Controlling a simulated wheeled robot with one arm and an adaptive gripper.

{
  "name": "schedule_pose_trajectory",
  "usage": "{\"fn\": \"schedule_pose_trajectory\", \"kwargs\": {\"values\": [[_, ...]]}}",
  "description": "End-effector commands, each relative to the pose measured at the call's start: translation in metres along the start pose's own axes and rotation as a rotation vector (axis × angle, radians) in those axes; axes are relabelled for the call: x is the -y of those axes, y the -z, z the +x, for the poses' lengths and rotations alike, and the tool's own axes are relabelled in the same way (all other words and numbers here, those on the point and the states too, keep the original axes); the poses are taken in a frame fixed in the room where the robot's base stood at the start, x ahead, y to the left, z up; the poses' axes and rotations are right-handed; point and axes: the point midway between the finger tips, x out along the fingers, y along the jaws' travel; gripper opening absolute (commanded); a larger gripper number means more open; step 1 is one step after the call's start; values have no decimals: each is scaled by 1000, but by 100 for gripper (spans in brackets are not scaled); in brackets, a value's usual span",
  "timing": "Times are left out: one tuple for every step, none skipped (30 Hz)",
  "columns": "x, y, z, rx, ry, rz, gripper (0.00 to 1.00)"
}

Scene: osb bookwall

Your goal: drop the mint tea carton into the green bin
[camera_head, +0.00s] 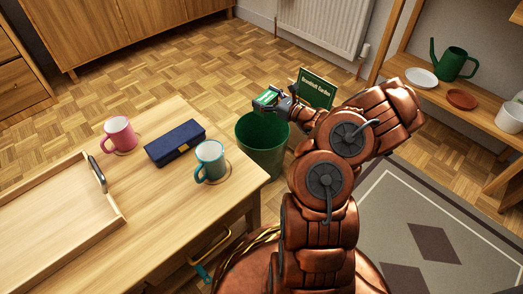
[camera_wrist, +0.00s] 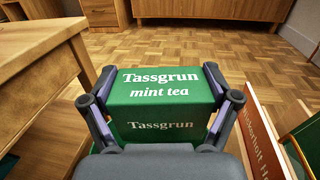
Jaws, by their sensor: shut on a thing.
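The mint tea carton (camera_head: 267,98) is a small green box with white lettering. In the wrist view the carton (camera_wrist: 160,92) reads "Tassgrun mint tea" and sits between both fingers. My gripper (camera_head: 279,102) is shut on it; the gripper's fingers (camera_wrist: 160,76) press on its left and right sides. The green bin (camera_head: 262,148) stands on the floor beside the table's right corner. In the head view the carton and gripper appear above the bin's far rim.
The table (camera_head: 215,225) holds a pink mug (camera_head: 120,133), a dark blue case (camera_head: 175,142), a teal mug (camera_head: 210,160) and a wooden tray (camera_head: 60,215). A green book (camera_head: 316,88) stands behind the bin. A shelf (camera_head: 440,95) with dishes and a watering can is at right.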

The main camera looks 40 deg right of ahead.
Motion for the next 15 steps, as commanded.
{"fn": "schedule_pose_trajectory", "kwargs": {"values": [[0, 3, 0, 0, 0, 0, 69], [0, 5, 0, 0, 0, 0, 69], [0, 8, 0, -1, -1, 0, 69], [0, 10, 0, -1, -1, 0, 69], [0, 13, 0, -1, -1, 0, 69], [0, 16, 0, -1, -2, 0, 69], [0, 19, 0, -1, -2, 0, 69], [0, 23, 0, -1, -2, 0, 69], [0, 27, 0, -1, -1, 1, 69], [0, 30, 0, -1, -1, 1, 69], [0, 34, 0, -1, -1, 1, 69], [0, 38, 0, -1, -1, 0, 69], [0, 42, 0, -1, -1, 0, 69], [0, 45, 0, 0, -1, 0, 69], [0, 49, 0, 0, -1, 0, 69]]}}
